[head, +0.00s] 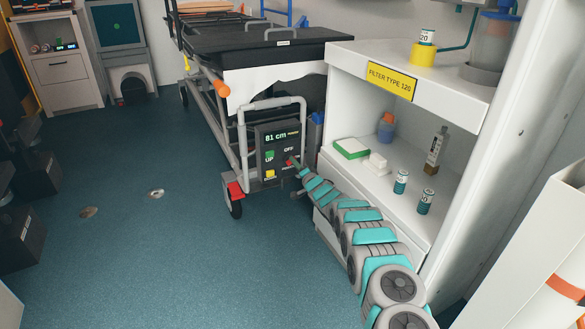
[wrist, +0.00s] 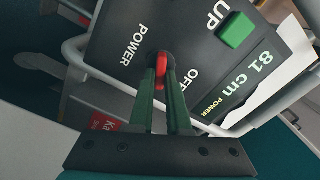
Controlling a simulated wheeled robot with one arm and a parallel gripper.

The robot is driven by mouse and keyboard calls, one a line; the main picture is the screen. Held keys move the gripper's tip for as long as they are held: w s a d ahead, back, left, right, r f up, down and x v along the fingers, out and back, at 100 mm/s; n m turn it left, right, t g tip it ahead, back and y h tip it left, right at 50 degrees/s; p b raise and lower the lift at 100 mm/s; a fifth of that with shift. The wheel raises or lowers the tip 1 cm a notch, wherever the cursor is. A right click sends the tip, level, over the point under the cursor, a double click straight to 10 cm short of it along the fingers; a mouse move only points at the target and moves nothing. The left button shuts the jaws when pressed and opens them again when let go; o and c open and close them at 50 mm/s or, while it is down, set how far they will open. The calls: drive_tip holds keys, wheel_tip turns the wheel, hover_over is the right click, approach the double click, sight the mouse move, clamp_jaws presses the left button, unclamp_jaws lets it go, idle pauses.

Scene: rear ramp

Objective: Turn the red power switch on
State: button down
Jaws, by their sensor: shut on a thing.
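The control panel (head: 268,138) is a dark box on the stretcher's end, with a lit display reading 81 cm. In the wrist view, the red power switch (wrist: 161,71) sits on this panel between the labels POWER and OFF. My gripper (wrist: 168,68) is shut on the red switch, with one green finger on each side of it. The fingers hide part of the switch, so I cannot tell its position. In the head view, my gripper (head: 295,163) reaches the panel's right side from the lower right.
A green UP button (wrist: 236,30) lies close by on the panel, and a yellow button (head: 269,174) sits lower. A grey tubular frame (head: 241,130) surrounds the panel. A white shelf unit (head: 335,60) with bottles stands right of my arm. The floor at left is mostly clear.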

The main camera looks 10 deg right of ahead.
drive_tip(key=shift+w+d+m, duration=0.1)
drive_tip(key=shift+d+m, duration=0.05)
drive_tip(key=shift+m, duration=0.8)
drive_tip(key=shift+d+m, duration=0.15)
drive_tip(key=shift+m, duration=0.8)
drive_tip(key=c, duration=0.9)
unclamp_jaws()
drive_tip(key=shift+a, duration=0.1)
